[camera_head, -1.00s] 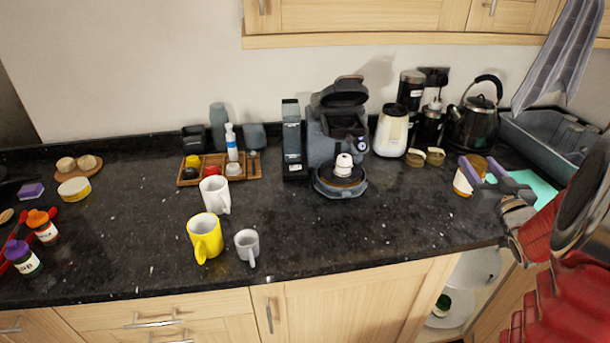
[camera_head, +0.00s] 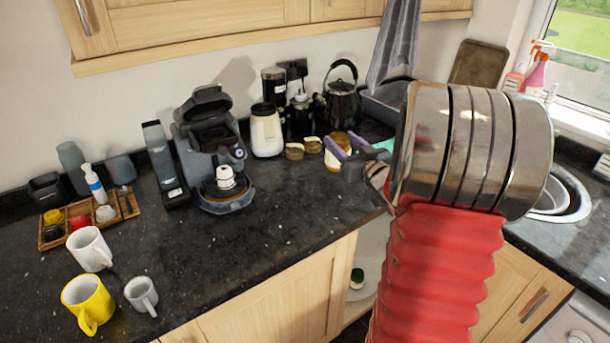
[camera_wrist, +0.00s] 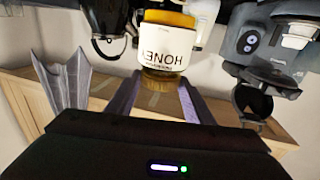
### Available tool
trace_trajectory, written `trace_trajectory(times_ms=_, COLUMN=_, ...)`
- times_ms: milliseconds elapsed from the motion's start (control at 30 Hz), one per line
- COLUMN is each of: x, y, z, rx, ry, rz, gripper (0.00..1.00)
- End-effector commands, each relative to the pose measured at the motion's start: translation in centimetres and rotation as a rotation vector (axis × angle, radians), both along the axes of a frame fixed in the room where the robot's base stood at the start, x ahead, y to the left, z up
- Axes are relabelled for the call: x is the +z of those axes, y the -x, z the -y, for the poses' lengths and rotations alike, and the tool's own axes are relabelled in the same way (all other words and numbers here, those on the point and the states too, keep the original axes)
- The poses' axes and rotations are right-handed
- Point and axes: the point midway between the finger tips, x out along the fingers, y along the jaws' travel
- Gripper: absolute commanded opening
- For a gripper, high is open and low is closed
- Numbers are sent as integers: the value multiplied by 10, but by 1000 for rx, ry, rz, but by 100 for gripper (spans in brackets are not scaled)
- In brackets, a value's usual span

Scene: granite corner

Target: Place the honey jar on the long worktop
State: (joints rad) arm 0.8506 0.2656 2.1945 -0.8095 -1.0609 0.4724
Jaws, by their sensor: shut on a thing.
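The honey jar (camera_head: 332,155) has a white label and amber contents. It is between the purple fingers of my gripper (camera_head: 350,146), at the right end of the long dark worktop (camera_head: 235,245) in the head view. In the wrist view the jar (camera_wrist: 166,48) appears upside down, its "HONEY" label facing the camera, with my gripper (camera_wrist: 160,88) shut on it. I cannot tell whether its base touches the worktop. My arm hides the corner behind the gripper.
A coffee machine (camera_head: 210,145), white canister (camera_head: 266,132), two small pots and a black kettle (camera_head: 341,103) stand along the back. Mugs, including a yellow one (camera_head: 88,300), stand at front left. Bare worktop lies before the coffee machine. A sink (camera_head: 560,200) is at right.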

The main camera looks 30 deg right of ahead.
Motion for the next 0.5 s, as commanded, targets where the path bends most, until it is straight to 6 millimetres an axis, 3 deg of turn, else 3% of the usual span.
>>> trace_trajectory(times_ms=300, x=-41, y=0, z=1, rx=-1, ry=-2, rz=-1, gripper=8)
trace_trajectory(times_ms=500, x=-55, y=0, z=1, rx=-1, ry=0, rz=1, gripper=8)
